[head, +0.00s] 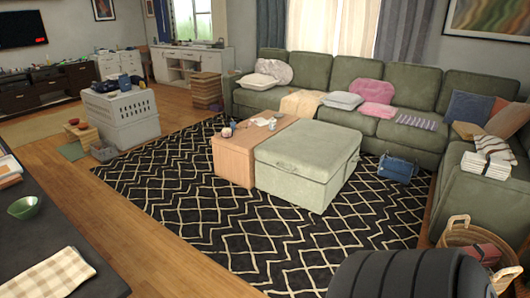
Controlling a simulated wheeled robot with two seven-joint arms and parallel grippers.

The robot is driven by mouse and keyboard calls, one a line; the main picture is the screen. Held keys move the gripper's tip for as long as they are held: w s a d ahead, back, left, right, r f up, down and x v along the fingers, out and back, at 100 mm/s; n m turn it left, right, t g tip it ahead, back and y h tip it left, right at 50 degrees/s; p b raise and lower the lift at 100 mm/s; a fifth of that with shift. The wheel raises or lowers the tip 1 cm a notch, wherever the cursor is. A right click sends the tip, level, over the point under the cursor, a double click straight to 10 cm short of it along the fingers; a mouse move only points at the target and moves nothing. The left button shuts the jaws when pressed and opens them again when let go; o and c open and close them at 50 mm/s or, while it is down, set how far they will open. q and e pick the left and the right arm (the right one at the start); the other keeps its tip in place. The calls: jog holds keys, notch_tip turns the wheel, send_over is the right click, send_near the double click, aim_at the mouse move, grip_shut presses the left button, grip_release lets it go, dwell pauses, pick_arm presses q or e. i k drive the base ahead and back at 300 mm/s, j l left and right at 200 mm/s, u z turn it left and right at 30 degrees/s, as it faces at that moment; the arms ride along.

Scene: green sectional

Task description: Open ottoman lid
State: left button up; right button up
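The ottoman (290,186) is a pale grey-green upholstered box on the patterned rug, right of the middle in the head view. Its lid (308,148) is a thick padded top that lies flat and closed, with a visible seam below it. A small tab or handle shows on its front side, too small to make out well. The lid's top is bare. Neither of my grippers is in view.
A wooden table (236,163) with small items stands against the ottoman's left side. A green sectional (400,98) runs behind and right. A blue bag (397,168) lies on the rug (190,215). A basket (470,236) stands at lower right. Rug in front is clear.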

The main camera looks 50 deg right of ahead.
aim_at(317, 160)
jog(key=z, duration=1.85)
jog(key=i+z, duration=0.15)
jog(key=i, duration=0.3)
jog(key=i+z, duration=0.15)
jog(key=i, duration=0.35)
jog(key=i+j+z, duration=0.15)
jog(key=i, duration=0.3)
jog(key=i+j+z, duration=0.15)
jog(key=i, duration=0.3)
jog(key=i+j+z, duration=0.15)
jog(key=i, duration=0.3)
jog(key=i+j+z, duration=0.15)
jog(key=i+j, duration=0.15)
jog(key=i, duration=0.15)
